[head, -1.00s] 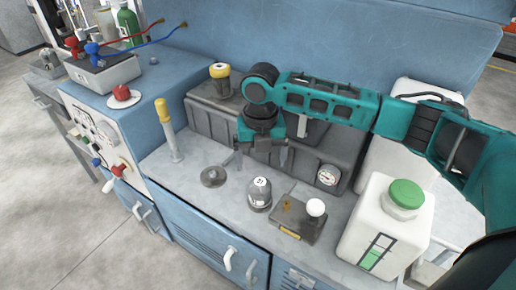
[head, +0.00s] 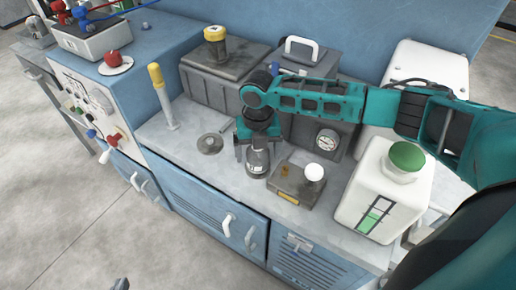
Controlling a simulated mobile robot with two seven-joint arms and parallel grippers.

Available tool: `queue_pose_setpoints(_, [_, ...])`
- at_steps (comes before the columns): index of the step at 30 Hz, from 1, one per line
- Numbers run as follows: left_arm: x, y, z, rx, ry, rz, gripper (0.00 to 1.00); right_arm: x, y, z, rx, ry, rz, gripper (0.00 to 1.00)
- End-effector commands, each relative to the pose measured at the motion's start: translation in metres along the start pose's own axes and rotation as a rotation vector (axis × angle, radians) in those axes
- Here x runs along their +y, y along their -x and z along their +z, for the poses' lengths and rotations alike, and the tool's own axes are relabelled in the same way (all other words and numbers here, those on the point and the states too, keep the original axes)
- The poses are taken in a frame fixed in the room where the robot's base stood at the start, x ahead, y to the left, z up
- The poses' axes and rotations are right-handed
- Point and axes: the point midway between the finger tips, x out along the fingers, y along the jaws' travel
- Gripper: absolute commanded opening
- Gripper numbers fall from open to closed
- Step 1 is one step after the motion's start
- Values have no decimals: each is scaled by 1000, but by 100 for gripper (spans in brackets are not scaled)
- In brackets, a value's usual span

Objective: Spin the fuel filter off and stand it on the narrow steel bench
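A dark canister with a white label, which looks like the fuel filter (head: 258,162), stands upright on the pale worktop (head: 195,172) of the blue cabinet. My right gripper (head: 258,150) comes down over it from above, with one finger on each side. The fingers look apart around its upper part; contact cannot be made out. A small grey piece at the bottom edge, probably the tip of my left gripper (head: 121,284), shows too little to tell its state. I cannot tell for sure which surface is the narrow steel bench.
A flat grey disc (head: 210,143) lies left of the canister, near a yellow-handled tool (head: 161,95). Grey cases (head: 220,80) line the back.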

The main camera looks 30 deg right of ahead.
Motion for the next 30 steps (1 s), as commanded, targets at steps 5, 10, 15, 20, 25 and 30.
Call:
queue_pose_setpoints(5, [0,0,-1,2,0,-1,0,0,0,0,0,0,0,73])
queue_pose_setpoints(10, [-1,0,-1,3,0,-2,0,0,0,0,0,0,1,56])
queue_pose_setpoints(15, [-2,0,0,2,0,-5,0,0,0,0,0,0,0,40])
queue_pose_setpoints(20, [-3,1,1,-1,0,-5,0,0,0,0,0,-1,0,26])
queue_pose_setpoints(25, [-2,3,-2,-2,0,-5,0,0,2,0,0,72,0,26])
queue_pose_setpoints(30, [-3,7,-6,-2,0,-5,0,0,2,0,0,292,-1,25])
